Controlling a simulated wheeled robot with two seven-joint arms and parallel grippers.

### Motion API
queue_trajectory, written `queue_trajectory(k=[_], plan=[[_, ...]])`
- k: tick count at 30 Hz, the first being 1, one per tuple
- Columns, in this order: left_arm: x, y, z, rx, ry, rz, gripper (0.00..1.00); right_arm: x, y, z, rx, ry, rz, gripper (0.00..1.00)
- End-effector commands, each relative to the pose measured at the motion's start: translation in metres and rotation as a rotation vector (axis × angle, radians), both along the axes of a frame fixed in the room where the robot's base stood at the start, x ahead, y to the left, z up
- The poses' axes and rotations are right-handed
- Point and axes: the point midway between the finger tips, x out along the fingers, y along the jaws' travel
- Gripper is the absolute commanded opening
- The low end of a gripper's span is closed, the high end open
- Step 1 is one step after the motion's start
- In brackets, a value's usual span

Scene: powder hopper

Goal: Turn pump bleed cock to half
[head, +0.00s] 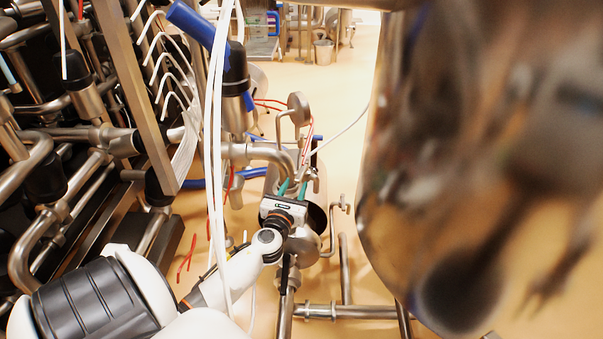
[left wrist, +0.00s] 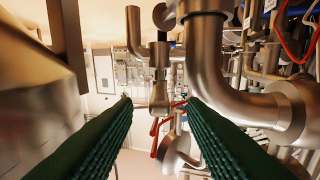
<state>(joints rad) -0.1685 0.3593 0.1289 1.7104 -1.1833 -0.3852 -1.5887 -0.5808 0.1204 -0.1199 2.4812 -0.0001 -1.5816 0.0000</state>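My left gripper (head: 293,187) reaches in from the lower left to the steel pump pipework at the middle of the head view. Its green fingers stand apart in the left wrist view (left wrist: 158,100), with nothing clearly gripped. A small upright steel fitting (left wrist: 159,92) shows in the gap between the fingertips; it may be the bleed cock, but I cannot tell, nor whether a finger touches it. The handle's angle cannot be read. The pump body is partly hidden behind my gripper. My right gripper is not in view.
A large shiny steel vessel (head: 400,150) fills the right of the head view. A thick bent pipe (left wrist: 210,70) runs close beside the right finger. Pipe racks (head: 90,130) crowd the left, and white hoses (head: 213,150) hang across my arm. Floor is open at upper middle.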

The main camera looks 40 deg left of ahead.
Motion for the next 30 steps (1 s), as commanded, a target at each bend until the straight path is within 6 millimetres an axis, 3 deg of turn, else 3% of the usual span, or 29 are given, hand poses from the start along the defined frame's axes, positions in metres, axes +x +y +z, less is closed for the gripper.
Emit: queue_trajectory(k=[3, 9, 22, 30], plan=[[0.023, 0.011, 0.000, 0.001, -0.002, 0.001, 0.38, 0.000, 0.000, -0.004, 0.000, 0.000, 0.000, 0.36], [0.048, 0.023, -0.001, -0.002, -0.001, 0.000, 0.38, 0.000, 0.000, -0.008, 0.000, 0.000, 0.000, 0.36], [0.057, 0.028, -0.001, -0.003, 0.001, -0.001, 0.38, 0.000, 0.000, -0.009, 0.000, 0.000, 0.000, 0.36], [0.057, 0.027, -0.001, -0.004, 0.000, -0.001, 0.00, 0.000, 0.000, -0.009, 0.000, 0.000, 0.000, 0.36]])
